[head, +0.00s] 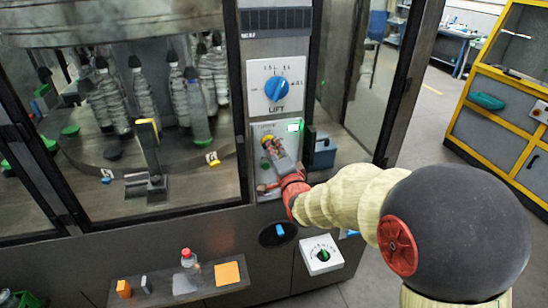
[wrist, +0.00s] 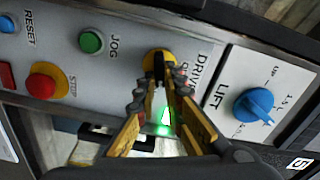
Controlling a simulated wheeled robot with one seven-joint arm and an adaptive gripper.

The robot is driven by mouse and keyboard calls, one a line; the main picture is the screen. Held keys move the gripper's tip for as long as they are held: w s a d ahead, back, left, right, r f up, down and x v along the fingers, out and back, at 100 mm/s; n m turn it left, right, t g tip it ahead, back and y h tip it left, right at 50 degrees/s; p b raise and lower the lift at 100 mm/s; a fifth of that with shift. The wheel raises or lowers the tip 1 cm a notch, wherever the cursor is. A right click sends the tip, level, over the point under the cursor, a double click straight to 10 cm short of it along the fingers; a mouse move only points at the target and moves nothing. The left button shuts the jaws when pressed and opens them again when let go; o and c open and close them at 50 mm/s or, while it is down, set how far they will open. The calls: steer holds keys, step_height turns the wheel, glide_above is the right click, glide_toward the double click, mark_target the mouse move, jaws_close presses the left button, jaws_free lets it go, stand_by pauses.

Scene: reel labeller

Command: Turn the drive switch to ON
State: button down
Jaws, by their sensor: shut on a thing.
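The drive switch (wrist: 158,60) is a black handle on a round yellow plate, next to the partly covered DRIVE label in the wrist view. My gripper (wrist: 159,82) is shut on the handle, one finger on each side. The fingers hide part of the switch and its position marks, so I cannot tell its setting. In the head view my gripper (head: 276,153) is at the panel below the LIFT dial and covers most of the switch. A lamp (wrist: 165,116) glows green beside the fingers; it also shows in the head view (head: 294,127).
The blue LIFT dial (wrist: 254,105) is right of the switch. A green JOG button (wrist: 91,42), a red STOP button (wrist: 47,82) and a blue RESET button (wrist: 7,23) are to its left. A shelf (head: 215,287) with small items juts out below.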

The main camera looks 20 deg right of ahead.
steer(key=shift+f+m+b, duration=0.25)
steer(key=shift+m+b, duration=1.2)
steer(key=shift+m, duration=0.15)
steer(key=c, duration=1.9)
jaws_free()
steer(key=shift+d, duration=0.1)
steer(key=shift+r, duration=0.1)
steer(key=s, duration=1.2)
